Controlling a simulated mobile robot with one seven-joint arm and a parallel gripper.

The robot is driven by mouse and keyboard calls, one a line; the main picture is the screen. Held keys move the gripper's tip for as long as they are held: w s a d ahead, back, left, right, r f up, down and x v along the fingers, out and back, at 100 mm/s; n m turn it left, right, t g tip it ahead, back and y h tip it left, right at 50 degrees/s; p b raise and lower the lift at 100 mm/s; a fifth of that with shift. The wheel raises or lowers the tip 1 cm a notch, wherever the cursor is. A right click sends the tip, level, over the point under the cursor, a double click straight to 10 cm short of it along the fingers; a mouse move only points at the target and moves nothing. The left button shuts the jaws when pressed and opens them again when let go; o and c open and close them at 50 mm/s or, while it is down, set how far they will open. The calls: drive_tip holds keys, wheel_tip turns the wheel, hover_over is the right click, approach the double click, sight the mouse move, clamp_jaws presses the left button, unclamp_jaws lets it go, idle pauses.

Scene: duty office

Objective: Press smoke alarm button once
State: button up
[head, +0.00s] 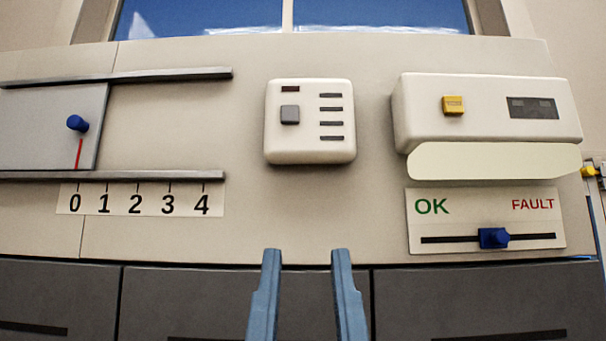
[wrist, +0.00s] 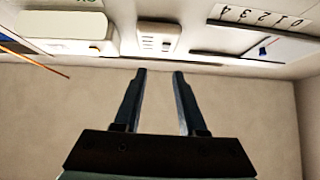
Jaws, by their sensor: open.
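The smoke alarm (head: 307,150), a white rounded square box with dark slots and a small dark red window, is on the beige panel in the middle of the head view. Its grey square button (head: 290,114) is at its left and is uncovered. The alarm also shows upside down at the top of the wrist view (wrist: 157,40). My gripper (head: 306,252) is open and empty, its two blue fingers below the alarm in the head view. In the wrist view its fingertips (wrist: 160,73) point toward the alarm, apparently apart from it.
At right is a white unit (head: 485,123) with a yellow button (head: 453,106), above an OK/FAULT slider (head: 494,238). At left, a sliding plate (head: 40,130) with a blue knob (head: 77,123) sits between rails above a 0–4 scale (head: 140,199). Grey drawers (head: 440,300) are below.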

clamp_jaws()
idle(1.4)
